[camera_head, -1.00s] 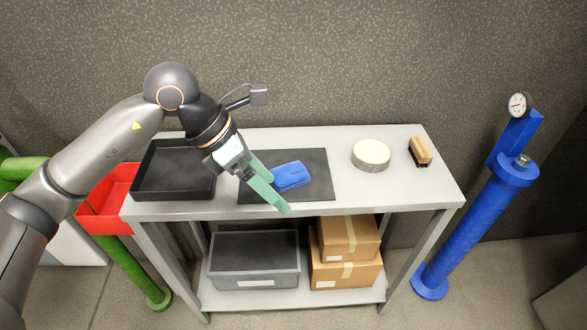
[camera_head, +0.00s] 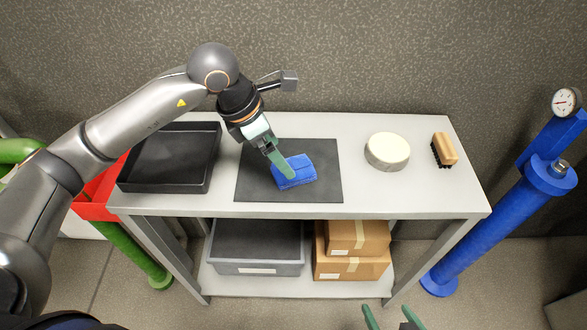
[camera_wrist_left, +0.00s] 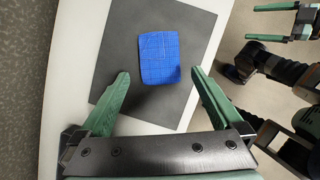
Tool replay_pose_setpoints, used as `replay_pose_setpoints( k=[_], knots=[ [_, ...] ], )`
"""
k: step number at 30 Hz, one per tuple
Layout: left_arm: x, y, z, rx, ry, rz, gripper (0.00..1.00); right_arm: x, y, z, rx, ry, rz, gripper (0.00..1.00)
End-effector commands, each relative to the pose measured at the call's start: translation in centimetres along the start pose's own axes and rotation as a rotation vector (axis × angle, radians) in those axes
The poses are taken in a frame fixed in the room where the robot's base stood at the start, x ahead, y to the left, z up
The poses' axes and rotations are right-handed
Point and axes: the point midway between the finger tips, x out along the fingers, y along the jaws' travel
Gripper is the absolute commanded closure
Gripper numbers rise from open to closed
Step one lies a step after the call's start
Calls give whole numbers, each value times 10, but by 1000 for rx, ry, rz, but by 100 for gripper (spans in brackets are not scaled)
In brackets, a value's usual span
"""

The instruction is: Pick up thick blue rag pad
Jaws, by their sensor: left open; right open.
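The thick blue rag pad (camera_head: 300,172) lies flat on a dark mat (camera_head: 252,186) on the table. My left gripper (camera_head: 284,168) reaches in from the left over the pad, and one finger overlaps it in the head view. In the left wrist view the pad (camera_wrist_left: 159,56) lies ahead of and between the spread fingers of my left gripper (camera_wrist_left: 160,74), with nothing held. The height above the pad is hard to judge. My right gripper (camera_head: 388,309) is open and empty at the bottom edge of the head view, in front of the table; it also shows in the left wrist view (camera_wrist_left: 270,22).
A black tray (camera_head: 134,184) stands left of the mat. A round cream-coloured disc (camera_head: 387,150) and a wooden brush (camera_head: 445,149) sit to the right. A grey bin (camera_head: 228,264) and cardboard boxes (camera_head: 358,240) are on the lower shelf. The tabletop between mat and disc is clear.

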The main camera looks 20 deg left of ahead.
Motion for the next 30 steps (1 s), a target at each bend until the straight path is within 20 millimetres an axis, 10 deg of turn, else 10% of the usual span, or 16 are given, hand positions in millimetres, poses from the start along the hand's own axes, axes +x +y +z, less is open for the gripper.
replay_pose_setpoints(
  k=[9, 19, 30],
  knots=[
    [44, -1, -5, 0, 2, -3, 0, 1, 1, 0, -1, 3, 1, 0],
    [51, 0, -5, 0, 0, -1, 0, 1, 2, -3, -2, 10, 2, 0],
    [50, 0, -5, 0, 0, -1, 42, 2, 2, -7, -4, 16, 4, 0]
  ],
)
